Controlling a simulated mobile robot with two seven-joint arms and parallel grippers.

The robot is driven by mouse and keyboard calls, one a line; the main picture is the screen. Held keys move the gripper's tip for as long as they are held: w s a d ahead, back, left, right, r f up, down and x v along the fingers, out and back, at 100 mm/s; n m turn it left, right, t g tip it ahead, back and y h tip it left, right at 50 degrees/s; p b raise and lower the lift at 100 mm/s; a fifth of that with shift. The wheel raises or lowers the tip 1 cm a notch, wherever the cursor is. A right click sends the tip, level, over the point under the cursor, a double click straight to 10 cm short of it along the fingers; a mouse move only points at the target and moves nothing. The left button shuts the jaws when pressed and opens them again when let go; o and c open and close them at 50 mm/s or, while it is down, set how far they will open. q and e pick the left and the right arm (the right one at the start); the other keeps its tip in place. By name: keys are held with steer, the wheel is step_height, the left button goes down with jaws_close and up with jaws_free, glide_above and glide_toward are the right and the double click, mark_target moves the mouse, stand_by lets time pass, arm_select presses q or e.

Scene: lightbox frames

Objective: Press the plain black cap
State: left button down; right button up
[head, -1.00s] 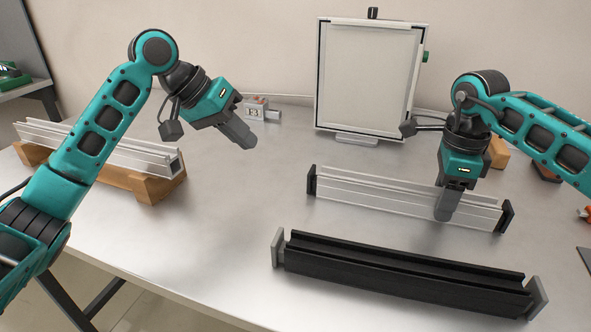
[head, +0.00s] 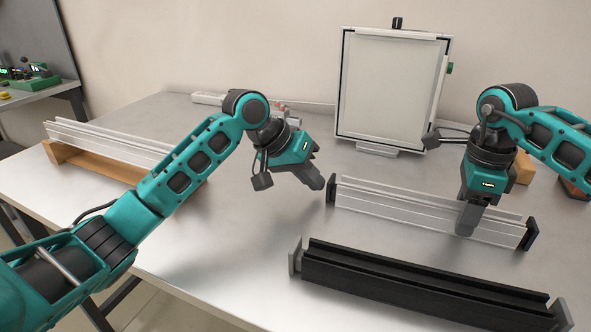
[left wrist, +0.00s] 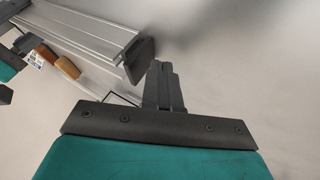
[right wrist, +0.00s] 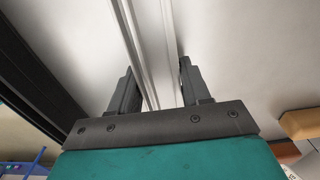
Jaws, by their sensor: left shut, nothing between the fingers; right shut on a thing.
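A silver frame bar (head: 425,210) lies across the table with a black cap at each end. Its left cap (head: 331,190) is plain and dark and also shows in the left wrist view (left wrist: 140,58). Its right cap (head: 529,234) is at the far end. My left gripper (head: 316,183) is shut and empty, just left of the left cap; in the left wrist view its fingers (left wrist: 163,85) appear beside the cap with a small gap. My right gripper (head: 467,222) is shut on the silver bar, nearer its right end; its fingers (right wrist: 155,85) straddle the bar in the right wrist view.
A black bar (head: 420,278) with grey end caps lies in front of the silver bar. A white framed panel (head: 390,90) stands at the back. The table's middle is clear.

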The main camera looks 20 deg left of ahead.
mark_target(329, 181)
arm_select(q)
steer(key=shift+d, duration=0.35)
steer(key=shift+d, duration=1.45)
arm_select(e)
steer(key=shift+a, duration=0.25)
arm_select(q)
steer(key=shift+a, duration=0.45)
steer(key=a, duration=0.3)
steer(key=shift+a, duration=0.3)
steer(key=v, duration=1)
arm_select(e)
steer(key=shift+d, duration=0.3)
